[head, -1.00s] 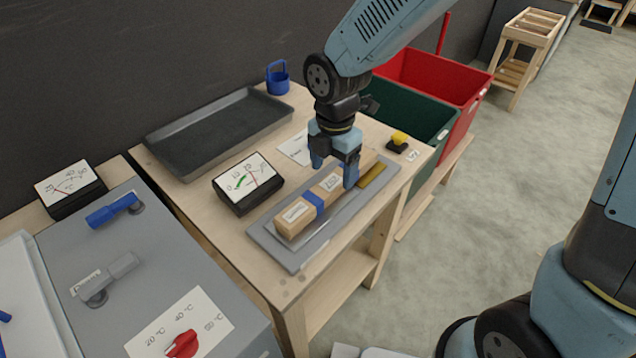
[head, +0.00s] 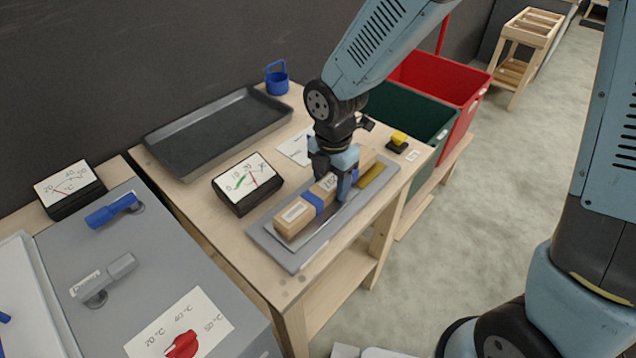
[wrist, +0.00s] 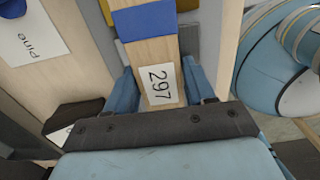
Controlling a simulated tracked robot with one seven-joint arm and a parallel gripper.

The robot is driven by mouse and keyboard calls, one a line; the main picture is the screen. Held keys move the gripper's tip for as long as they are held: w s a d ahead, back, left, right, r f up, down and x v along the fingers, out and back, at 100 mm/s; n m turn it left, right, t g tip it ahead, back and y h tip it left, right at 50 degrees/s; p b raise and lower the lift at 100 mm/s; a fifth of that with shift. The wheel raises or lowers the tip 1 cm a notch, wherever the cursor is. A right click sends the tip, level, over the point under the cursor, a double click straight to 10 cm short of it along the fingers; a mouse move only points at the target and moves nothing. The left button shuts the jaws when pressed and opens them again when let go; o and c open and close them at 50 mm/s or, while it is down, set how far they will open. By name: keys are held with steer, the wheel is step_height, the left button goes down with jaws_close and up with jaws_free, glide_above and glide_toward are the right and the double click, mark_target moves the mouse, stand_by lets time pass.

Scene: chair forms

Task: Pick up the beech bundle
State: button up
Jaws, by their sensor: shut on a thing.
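The beech bundle, a pale wooden block (head: 293,213) with a blue band and white labels, lies on a grey plate (head: 289,257) on the wooden table. One label reads 297 in the wrist view, where the bundle (wrist: 153,55) runs up between my fingers. The writing on its other label is too small to read. My gripper (head: 333,182) points down with one blue finger on each side of the bundle, shut on it near its far end. The bundle appears to rest on the plate.
A brass-coloured strip (head: 371,174) lies beside the bundle. A dial meter (head: 247,183) stands close on the left, with an empty dark tray (head: 218,130) behind. A yellow button (head: 399,138) is at the right. Green (head: 425,112) and red (head: 440,78) bins stand beyond the table.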

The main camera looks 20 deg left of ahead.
steer(key=shift+r, duration=0.1)
steer(key=c, duration=0.7)
